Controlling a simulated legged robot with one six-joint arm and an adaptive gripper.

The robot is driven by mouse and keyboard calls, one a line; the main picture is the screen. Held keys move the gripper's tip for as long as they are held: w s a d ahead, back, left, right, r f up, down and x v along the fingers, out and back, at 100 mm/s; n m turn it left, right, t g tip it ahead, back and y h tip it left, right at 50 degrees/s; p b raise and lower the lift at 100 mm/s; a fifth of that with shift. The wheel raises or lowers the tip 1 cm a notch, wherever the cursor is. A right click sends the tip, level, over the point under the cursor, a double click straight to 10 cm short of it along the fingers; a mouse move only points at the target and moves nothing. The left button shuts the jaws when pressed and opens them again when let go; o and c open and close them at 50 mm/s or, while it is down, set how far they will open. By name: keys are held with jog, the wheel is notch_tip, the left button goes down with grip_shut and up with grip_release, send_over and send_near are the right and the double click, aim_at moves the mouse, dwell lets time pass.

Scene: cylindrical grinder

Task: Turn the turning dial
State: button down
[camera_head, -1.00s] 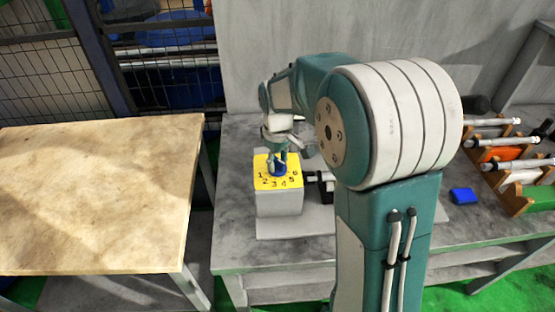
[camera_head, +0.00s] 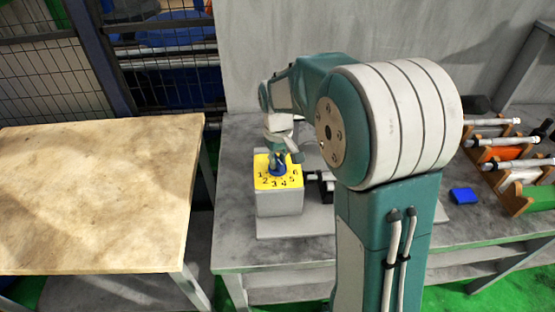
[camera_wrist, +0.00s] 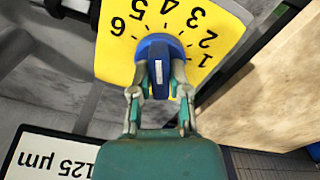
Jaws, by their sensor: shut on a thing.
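The turning dial is a blue knob (camera_head: 278,169) on a yellow numbered plate (camera_head: 266,183), on top of a grey box (camera_head: 280,204) on the grey bench. In the wrist view the blue dial (camera_wrist: 158,56) has a white pointer mark, and the yellow plate (camera_wrist: 212,18) around it carries the numbers 1 to 6. My gripper (camera_wrist: 160,80) has its two fingers on either side of the dial's raised grip and is shut on it. In the head view my gripper (camera_head: 277,158) comes down on the dial from above.
A wooden table (camera_head: 95,195) stands at the left, with a gap before the grey bench (camera_head: 235,255). A small blue block (camera_head: 463,195) and a rack of white cylindrical tools (camera_head: 505,160) are on the bench at right. A "125 µm" sign (camera_wrist: 50,155) shows in the wrist view.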

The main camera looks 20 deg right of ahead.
aim_at(277, 159)
jog(key=shift+m, duration=1.1)
jog(key=c, duration=0.6)
grip_release()
notch_tip(277, 159, up, 12)
jog(key=shift+w+a+f, duration=0.1)
